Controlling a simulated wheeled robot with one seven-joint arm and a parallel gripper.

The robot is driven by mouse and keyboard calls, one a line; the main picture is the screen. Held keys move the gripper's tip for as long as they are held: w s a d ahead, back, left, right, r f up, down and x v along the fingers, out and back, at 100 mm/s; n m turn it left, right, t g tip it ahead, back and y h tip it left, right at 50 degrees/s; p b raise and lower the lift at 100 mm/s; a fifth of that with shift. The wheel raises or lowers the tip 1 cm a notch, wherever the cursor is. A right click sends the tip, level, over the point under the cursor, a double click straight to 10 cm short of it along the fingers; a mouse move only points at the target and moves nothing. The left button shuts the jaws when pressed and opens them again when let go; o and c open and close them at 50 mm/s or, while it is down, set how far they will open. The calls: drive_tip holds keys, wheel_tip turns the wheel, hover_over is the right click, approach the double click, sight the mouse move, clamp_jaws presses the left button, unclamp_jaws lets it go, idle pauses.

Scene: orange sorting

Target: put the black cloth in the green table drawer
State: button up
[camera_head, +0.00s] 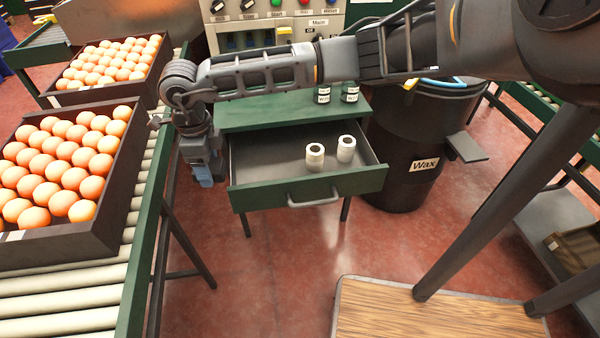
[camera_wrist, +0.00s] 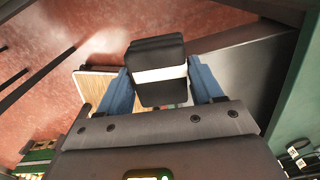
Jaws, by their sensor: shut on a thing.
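The black cloth (camera_wrist: 158,55) is a folded dark bundle with a white band, held between the blue fingers of my gripper (camera_head: 206,176) in the wrist view. In the head view my gripper hangs just left of the open drawer, and I cannot make out the cloth there. The green table (camera_head: 240,115) has its drawer (camera_head: 262,196) pulled out, with a grey inside and a silver handle on the front. Two white rolls (camera_head: 315,156) (camera_head: 346,149) stand in the right part of the drawer. The left part of the drawer is bare.
Crates of oranges (camera_head: 98,228) (camera_head: 150,88) sit on a roller conveyor (camera_head: 50,297) close left of my gripper. A black "Wax" barrel (camera_head: 395,180) stands right of the table. Small labelled jars (camera_head: 350,93) stand on the tabletop.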

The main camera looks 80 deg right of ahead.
drive_tip(key=s+d+f+m+b, duration=0.1)
drive_tip(key=s+d+m+b, duration=0.5)
drive_tip(key=s+d+m, duration=0.65)
drive_tip(key=s+d+f+m+b, duration=0.2)
drive_tip(key=s+d+m+b, duration=0.4)
drive_tip(key=m, duration=1.1)
drive_tip(key=b, duration=0.3)
hover_over(266, 173)
drive_tip(key=shift+m, duration=0.25)
wheel_tip(266, 173, down, 6)
drive_tip(key=shift+f, duration=0.15)
drive_tip(key=shift+a+f+b, duration=0.1)
drive_tip(key=shift+f+b, duration=0.5)
drive_tip(key=shift+f, duration=1.4)
drive_tip(key=shift+f, duration=0.1)
drive_tip(key=o, duration=1.1)
drive_tip(key=shift+c, duration=0.2)
wheel_tip(266, 173, up, 12)
drive_tip(key=p, duration=0.4)
